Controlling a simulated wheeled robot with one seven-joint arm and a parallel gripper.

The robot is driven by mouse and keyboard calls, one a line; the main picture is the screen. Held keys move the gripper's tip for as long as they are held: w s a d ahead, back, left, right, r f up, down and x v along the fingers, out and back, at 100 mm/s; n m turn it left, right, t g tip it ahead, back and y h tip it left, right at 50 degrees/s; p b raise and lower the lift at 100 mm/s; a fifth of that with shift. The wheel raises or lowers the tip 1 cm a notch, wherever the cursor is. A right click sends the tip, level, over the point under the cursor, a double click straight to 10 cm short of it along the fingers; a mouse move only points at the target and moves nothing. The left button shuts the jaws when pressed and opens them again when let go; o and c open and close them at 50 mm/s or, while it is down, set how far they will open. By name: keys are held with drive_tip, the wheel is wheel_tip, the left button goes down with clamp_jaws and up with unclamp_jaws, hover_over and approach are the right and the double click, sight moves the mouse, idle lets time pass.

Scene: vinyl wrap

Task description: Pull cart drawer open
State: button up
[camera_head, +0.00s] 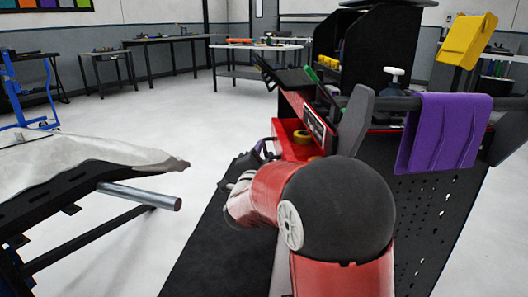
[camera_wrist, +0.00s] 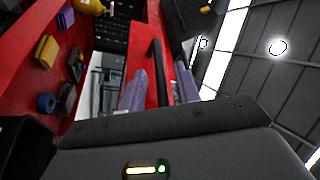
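The red and black cart (camera_head: 425,205) stands at the centre right in the head view. A red drawer with a yellow roll (camera_head: 302,136) in it sticks out on its left side. In the wrist view a red drawer front (camera_wrist: 139,45) carries a long black handle (camera_wrist: 158,72). Silver-grey contents show behind this front, so this drawer looks at least partly out. My gripper (camera_wrist: 160,88) has its two purple fingers apart, one on each side of the handle, with visible gaps. In the head view my arm hides most of the drawer fronts and the handle.
A red tray area with a blue roll (camera_wrist: 46,102) and yellow blocks fills the left of the wrist view. A purple holder (camera_head: 443,135) hangs on the cart.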

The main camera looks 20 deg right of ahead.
drive_tip(key=shift+w+d, duration=0.15)
drive_tip(key=shift+w, duration=0.05)
drive_tip(key=shift+c, duration=0.2)
clamp_jaws()
drive_tip(key=w+a+b, duration=0.2)
drive_tip(key=a, duration=0.6)
drive_tip(key=shift+a, duration=0.25)
drive_tip(key=shift+o, duration=0.2)
unclamp_jaws()
